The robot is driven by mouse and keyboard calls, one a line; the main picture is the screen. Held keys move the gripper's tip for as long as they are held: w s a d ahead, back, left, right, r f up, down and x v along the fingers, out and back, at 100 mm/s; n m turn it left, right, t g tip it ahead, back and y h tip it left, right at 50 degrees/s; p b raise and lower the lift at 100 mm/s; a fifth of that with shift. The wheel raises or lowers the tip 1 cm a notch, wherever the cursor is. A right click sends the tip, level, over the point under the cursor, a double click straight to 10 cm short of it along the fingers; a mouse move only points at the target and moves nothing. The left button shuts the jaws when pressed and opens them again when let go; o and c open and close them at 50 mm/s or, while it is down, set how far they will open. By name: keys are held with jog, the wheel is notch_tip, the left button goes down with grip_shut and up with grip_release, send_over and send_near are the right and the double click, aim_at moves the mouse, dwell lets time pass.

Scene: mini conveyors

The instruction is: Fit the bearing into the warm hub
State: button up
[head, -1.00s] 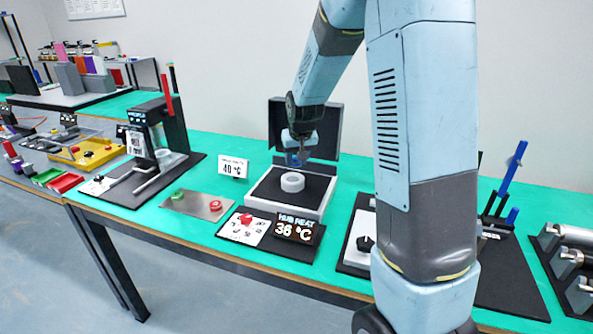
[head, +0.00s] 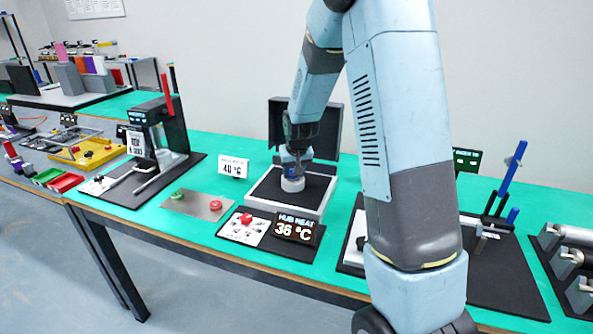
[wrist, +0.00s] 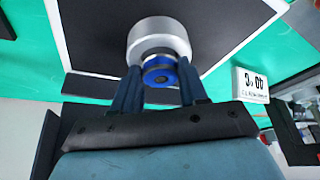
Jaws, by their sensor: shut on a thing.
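The hub (head: 292,184), a pale grey ring, sits on the dark plate of the heater (head: 262,205); it also shows in the wrist view (wrist: 158,34). The heater display (head: 295,228) is headed HUB HEAT and reads about 36 °C. The last digit is blurred. My gripper (head: 294,166) is directly over the hub. The bearing is at the hub's mouth. I cannot tell whether it touches or enters the hub.
A card (head: 233,167) reading 40 °C stands left of the heater. The heater's dark upright lid (head: 276,125) rises behind my gripper. A red button (head: 246,219) is on the front panel. A metal plate (head: 196,205) with green and red pieces lies to the left.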

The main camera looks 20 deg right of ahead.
jog(key=shift+s+f, duration=0.15)
jog(key=shift+f, duration=0.4)
jog(key=o, duration=1.2)
jog(key=shift+s, duration=0.1)
jog(key=shift+c, duration=0.2)
jog(key=shift+r, duration=0.2)
jog(key=w+v, duration=0.1)
jog(key=v, duration=1)
jog(key=s+r, duration=1.2)
jog(key=s, duration=0.5)
jog(key=s+r+t, duration=0.1)
jog(key=s+r, duration=0.1)
jog(key=s, duration=1.3)
jog(key=shift+s+d, duration=0.25)
jog(key=shift+d, duration=0.25)
